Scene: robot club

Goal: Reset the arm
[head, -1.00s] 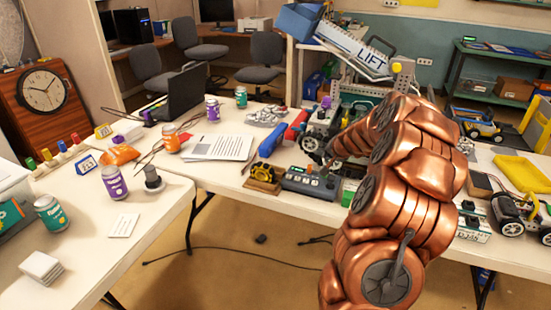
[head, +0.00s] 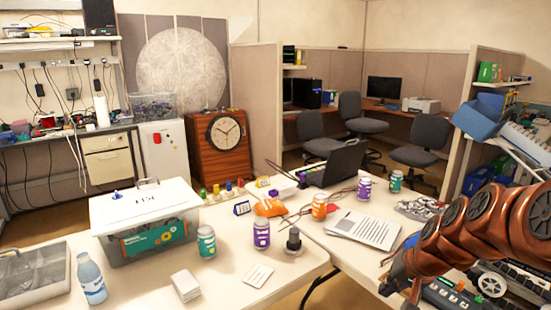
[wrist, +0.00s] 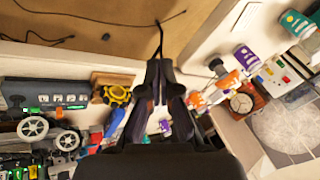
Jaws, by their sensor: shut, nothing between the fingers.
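My copper-coloured arm (head: 490,230) reaches in from the right edge of the head view, over the near right part of the table. In the wrist view my dark gripper (wrist: 160,68) points up the picture, with its fingers close together and nothing held. In the head view the arm's lower left end hangs near a grey button box (head: 450,295), partly hiding it. I cannot make out the fingers clearly there.
A lidded clear box (head: 145,220), a water bottle (head: 91,278) and a grey tray (head: 35,275) are at left. A wooden clock (head: 214,150) stands behind.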

